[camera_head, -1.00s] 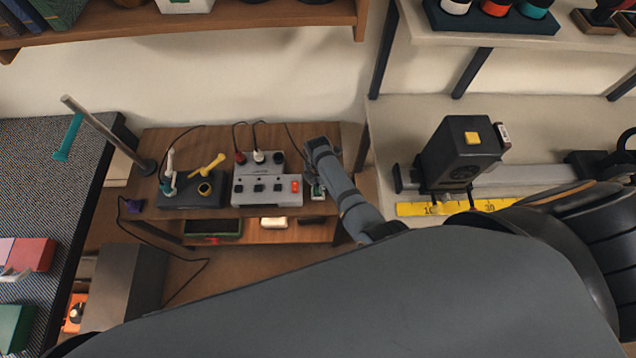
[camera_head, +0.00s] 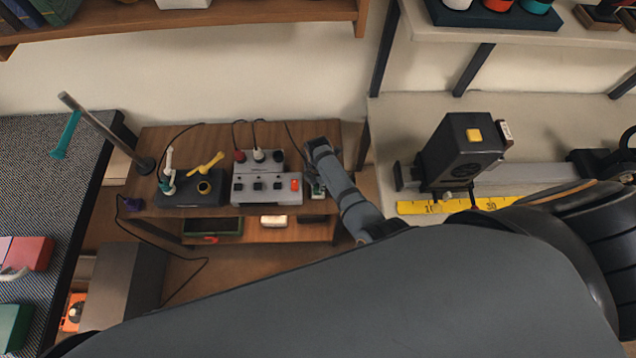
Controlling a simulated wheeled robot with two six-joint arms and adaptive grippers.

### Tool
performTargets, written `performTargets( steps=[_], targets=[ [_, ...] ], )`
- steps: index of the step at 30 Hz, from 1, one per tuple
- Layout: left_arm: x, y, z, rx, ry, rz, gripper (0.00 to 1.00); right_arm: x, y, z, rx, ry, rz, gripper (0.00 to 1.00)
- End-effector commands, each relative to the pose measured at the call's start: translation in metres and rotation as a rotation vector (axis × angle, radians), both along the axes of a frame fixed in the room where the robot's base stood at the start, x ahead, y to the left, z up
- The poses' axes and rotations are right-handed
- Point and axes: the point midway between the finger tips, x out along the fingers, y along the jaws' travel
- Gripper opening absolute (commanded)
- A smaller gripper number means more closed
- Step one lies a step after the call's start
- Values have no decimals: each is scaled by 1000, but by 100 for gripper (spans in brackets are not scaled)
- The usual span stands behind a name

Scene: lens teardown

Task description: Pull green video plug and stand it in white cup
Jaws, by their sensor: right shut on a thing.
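My right gripper (camera_head: 312,183) reaches down at the right end of the wooden bench shelf, beside the grey switch box. It is shut on the green plug (camera_head: 317,190), which is mostly hidden by the fingers and shows only as a small green patch. A small pale block (camera_head: 318,195) shows right under the fingertips; I cannot tell whether the plug is still seated in it. A dark cable runs from the wall side to the gripper. I cannot make out a white cup for certain; a white container (camera_head: 183,3) is cut off at the top edge. My left gripper is not in view.
The grey switch box (camera_head: 267,188) with an orange button stands just left of the gripper. A dark box (camera_head: 190,194) with a yellow lever is further left. A leaning metal rod (camera_head: 105,133) rises at the left. A black device (camera_head: 462,150) stands on the right bench.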

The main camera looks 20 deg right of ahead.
Motion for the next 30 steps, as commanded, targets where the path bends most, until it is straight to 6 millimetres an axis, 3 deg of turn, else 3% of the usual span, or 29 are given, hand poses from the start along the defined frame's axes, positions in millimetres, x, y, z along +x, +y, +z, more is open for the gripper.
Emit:
performTargets(
  steps=[2, 3, 9, 24, 30],
  targets=[
    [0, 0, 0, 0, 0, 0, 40, 0, 0, 0, 0, 0, 0, 0],
    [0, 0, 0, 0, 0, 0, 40, 0, 0, 0, 0, 0, 0, 27],
    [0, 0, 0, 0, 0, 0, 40, 0, 0, 0, 0, 0, 0, 51],
    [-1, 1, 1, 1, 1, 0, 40, 0, 0, 1, 0, 0, 0, 51],
    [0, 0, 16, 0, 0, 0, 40, 0, 0, 25, 0, -1, -1, 51]
  ],
)
